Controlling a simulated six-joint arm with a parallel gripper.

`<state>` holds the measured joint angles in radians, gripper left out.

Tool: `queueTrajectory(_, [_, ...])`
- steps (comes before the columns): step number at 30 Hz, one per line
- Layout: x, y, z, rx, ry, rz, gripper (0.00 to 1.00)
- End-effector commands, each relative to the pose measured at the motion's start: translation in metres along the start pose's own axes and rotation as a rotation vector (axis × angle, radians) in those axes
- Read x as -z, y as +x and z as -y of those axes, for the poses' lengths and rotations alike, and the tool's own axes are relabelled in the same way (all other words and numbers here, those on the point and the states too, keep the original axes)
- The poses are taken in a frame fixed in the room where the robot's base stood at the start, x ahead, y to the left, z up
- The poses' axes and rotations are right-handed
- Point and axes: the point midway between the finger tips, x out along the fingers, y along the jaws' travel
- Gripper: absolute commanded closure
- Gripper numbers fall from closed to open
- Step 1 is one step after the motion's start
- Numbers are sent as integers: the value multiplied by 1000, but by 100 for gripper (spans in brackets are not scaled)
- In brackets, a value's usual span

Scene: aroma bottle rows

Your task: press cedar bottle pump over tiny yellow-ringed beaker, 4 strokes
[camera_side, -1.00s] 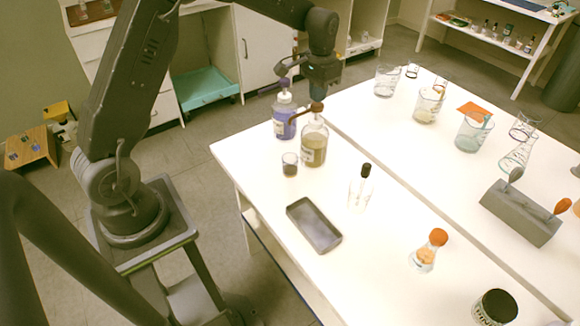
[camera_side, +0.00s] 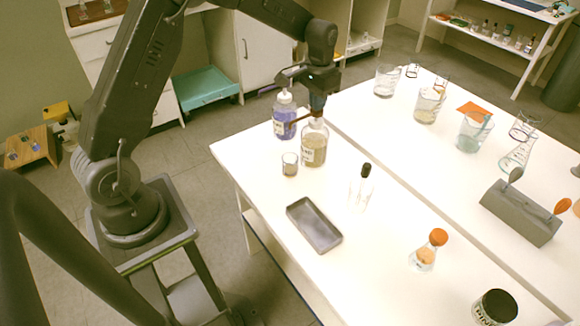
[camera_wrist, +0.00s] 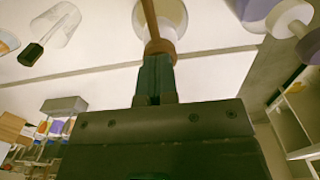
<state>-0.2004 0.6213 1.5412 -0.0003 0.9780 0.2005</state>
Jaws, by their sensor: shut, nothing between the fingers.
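The pump bottle (camera_side: 313,152) with brownish contents and a brown pump stands upright near the table's far left corner; I cannot read its label. My gripper (camera_side: 317,107) is shut and empty, pointing down, with its tips at the pump's head. In the wrist view the shut fingers (camera_wrist: 156,75) meet the brown pump head (camera_wrist: 160,47), with the bottle (camera_wrist: 165,15) beyond. The pump's spout (camera_side: 298,123) points left, toward a tiny beaker (camera_side: 289,165) standing just left of the bottle. The beaker has some contents; no yellow ring can be made out.
A purple-blue pump bottle (camera_side: 284,120) stands close behind and left. A grey tray (camera_side: 315,226), a black-capped clear bottle (camera_side: 361,190) and an orange-stoppered flask (camera_side: 428,252) are nearer. Glassware stands on the right part of the table (camera_side: 385,160).

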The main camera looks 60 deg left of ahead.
Motion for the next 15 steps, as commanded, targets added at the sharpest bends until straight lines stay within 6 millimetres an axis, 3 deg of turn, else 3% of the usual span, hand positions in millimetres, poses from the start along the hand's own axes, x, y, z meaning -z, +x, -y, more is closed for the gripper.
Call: queueTrajectory(15, [0,-24,0,1,0,0,100])
